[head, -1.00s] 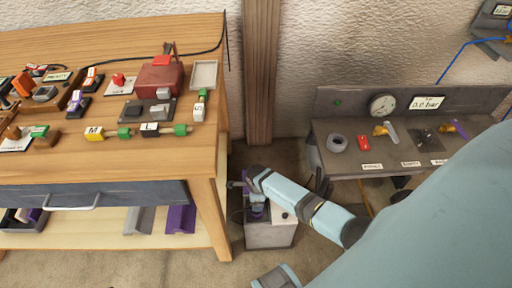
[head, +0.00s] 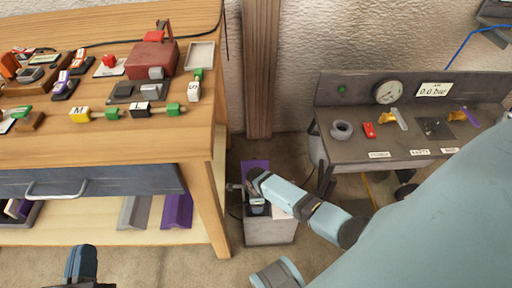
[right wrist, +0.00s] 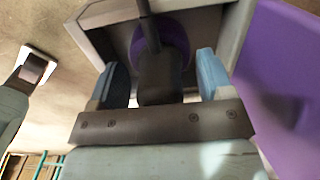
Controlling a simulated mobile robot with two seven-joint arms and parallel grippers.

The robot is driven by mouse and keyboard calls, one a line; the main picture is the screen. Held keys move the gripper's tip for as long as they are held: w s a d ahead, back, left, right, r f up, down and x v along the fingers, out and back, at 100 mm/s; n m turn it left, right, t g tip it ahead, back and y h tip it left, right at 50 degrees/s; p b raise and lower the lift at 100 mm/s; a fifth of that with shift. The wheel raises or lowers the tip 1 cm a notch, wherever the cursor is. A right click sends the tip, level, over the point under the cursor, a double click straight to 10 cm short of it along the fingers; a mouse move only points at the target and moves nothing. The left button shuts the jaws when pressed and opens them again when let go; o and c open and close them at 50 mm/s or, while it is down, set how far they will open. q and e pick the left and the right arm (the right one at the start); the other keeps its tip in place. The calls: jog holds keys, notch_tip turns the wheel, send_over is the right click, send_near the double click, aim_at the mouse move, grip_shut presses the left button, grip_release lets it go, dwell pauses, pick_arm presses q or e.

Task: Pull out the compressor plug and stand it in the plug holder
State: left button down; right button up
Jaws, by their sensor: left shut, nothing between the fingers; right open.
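A dark plug (right wrist: 160,78) with a cord running up from it shows in the right wrist view, between the blue fingers of my right gripper (right wrist: 162,84). The fingers are open, with a gap on each side of the plug. Behind the plug is a round purple part (right wrist: 178,48) inside a grey frame. In the head view my right gripper (head: 257,207) is low over a grey box (head: 270,234) on the floor; the arm hides much of it. My left gripper (head: 82,262) is shut and empty at the bottom left. I cannot tell which thing is the plug holder.
The wooden table (head: 205,140) stands left of the box, its leg close by. The grey bench (head: 350,158) with a gauge (head: 388,91) stands at right. A purple panel (right wrist: 285,80) is close to the right finger. Floor is free in front.

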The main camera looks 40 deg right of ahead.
pick_arm(q)
jog(key=shift+r+p, duration=0.7)
jog(key=shift+r, duration=0.05)
dwell(1.0)
